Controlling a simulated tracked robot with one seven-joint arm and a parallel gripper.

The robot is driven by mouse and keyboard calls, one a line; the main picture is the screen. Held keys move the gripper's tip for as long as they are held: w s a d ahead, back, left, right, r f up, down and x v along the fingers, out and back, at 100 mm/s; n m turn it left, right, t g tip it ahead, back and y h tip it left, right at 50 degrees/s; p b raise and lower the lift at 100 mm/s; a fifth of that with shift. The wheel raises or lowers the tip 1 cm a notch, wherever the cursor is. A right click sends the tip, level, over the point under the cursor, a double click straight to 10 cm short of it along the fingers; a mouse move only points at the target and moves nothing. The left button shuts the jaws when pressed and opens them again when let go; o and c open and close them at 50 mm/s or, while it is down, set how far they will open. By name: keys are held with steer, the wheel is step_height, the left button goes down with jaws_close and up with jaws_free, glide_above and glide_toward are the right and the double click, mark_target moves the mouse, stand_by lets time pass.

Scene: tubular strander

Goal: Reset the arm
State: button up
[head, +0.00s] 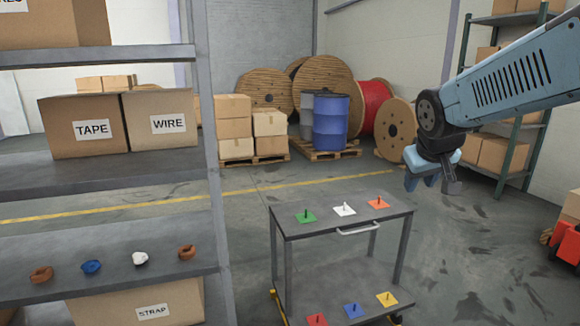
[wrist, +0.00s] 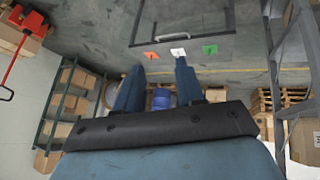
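My gripper (head: 431,186) hangs in the air at the right of the head view, beyond the right end of the cart's top. Its two fingers point down and stand apart with nothing between them. The wrist view shows my gripper (wrist: 158,68) with a clear gap between the blue fingers. My blue arm (head: 510,80) reaches in from the upper right and touches nothing that I can see.
A grey cart (head: 390,218) carries green, white and orange plates with pegs on top, more plates below. A shelf rack (head: 130,185) at left holds boxes and several small coils. Green shelving (head: 505,180) stands at right.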

steer(key=s+a+y, duration=0.1)
steer(key=s+a, duration=0.1)
steer(key=s, duration=0.5)
steer(key=s+a+f+m+g+y, duration=0.1)
steer(key=s+a, duration=0.1)
steer(key=s, duration=0.6)
steer(key=shift+s+a+m, duration=0.25)
steer(key=shift+a+m, duration=0.05)
steer(key=shift+a, duration=0.05)
